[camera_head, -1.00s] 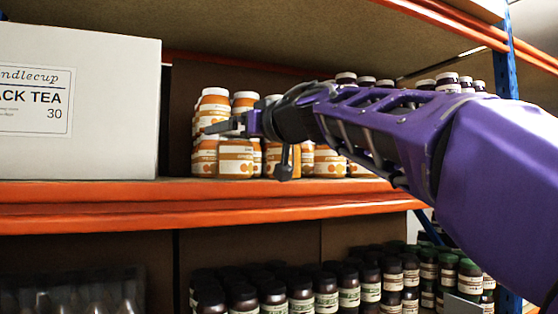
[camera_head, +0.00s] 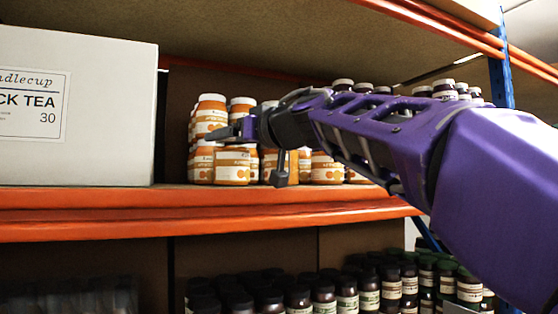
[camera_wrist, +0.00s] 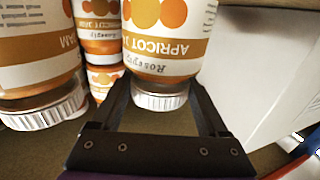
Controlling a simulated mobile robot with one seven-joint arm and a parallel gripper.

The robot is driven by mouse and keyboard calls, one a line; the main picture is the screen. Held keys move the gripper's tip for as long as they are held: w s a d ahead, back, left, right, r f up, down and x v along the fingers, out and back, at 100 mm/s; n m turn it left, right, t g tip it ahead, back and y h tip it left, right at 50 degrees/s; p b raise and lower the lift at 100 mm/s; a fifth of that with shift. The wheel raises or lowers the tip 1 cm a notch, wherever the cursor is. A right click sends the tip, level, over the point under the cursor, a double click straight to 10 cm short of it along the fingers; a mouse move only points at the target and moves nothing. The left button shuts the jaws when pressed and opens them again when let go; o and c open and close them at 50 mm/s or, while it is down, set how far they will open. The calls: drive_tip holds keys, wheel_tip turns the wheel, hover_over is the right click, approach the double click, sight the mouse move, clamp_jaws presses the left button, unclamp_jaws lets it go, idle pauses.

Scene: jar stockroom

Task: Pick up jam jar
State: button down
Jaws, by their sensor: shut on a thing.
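Apricot jam jars with white lids and orange-and-white labels stand stacked on the orange-edged shelf (camera_head: 110,198). My gripper (camera_head: 212,134) reaches in from the right at the upper jars on the left of the stack. In the wrist view, which is upside down, my gripper (camera_wrist: 160,88) has its two dark fingers on either side of one apricot jam jar (camera_wrist: 163,50), near its white lid. It is shut on that jar, which seems to be the upper left jar (camera_head: 210,112) in the head view. Whether it is lifted off the jar below cannot be told.
A white tea box (camera_head: 100,130) stands close to the left of the stack. Other apricot jars (camera_wrist: 35,50) crowd the held one. The upper shelf (camera_head: 260,45) hangs overhead. Dark jars (camera_head: 370,280) fill the shelf below.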

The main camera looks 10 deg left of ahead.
idle(0.3)
drive_tip(key=shift+r, duration=0.15)
drive_tip(key=shift+r+p, duration=1)
drive_tip(key=shift+r, duration=3.9)
drive_tip(key=shift+f, duration=0.1)
